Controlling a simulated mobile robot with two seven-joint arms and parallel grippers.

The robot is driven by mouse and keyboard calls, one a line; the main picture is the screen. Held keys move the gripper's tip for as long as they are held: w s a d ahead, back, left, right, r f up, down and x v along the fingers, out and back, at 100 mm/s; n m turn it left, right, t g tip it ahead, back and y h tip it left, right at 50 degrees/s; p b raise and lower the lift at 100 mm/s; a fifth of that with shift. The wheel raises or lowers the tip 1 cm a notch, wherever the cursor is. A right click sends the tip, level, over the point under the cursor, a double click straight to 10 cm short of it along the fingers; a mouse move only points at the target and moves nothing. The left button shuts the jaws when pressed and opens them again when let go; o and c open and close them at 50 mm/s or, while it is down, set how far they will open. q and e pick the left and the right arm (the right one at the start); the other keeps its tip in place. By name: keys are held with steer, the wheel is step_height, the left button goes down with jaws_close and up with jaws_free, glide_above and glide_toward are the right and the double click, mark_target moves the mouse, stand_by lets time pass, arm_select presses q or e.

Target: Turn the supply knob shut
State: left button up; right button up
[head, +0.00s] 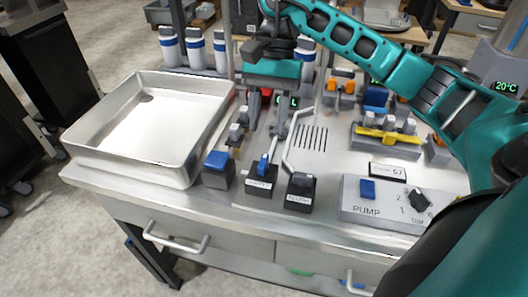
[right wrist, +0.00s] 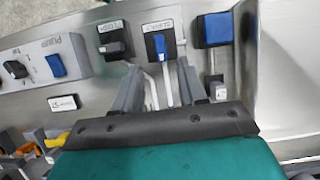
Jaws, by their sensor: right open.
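The supply knob (head: 263,166) is a blue lever on a black block with a white label, near the front edge of the steel bench. In the right wrist view the blue lever (right wrist: 160,45) points roughly along the thin pipe that leads to it. My right gripper (head: 268,118) is open and empty, above the bench and behind the knob. In the right wrist view its two fingers (right wrist: 160,88) are spread, with the knob beyond the tips and apart from them. My left gripper is not in view.
A black flush knob (head: 300,182) stands right of the supply knob, and a blue-topped block (head: 217,168) stands left. A pump box (head: 384,207) is farther right. A metal tray (head: 191,166) fills the bench's left. White bottles (head: 196,50) stand behind. Thin pipes rise near my gripper.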

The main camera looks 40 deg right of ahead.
mark_target(263, 161)
steer(key=x, duration=0.7)
steer(key=shift+a+f, duration=0.1)
steer(key=shift+f, duration=0.05)
steer(key=shift+c, duration=0.3)
jaws_close()
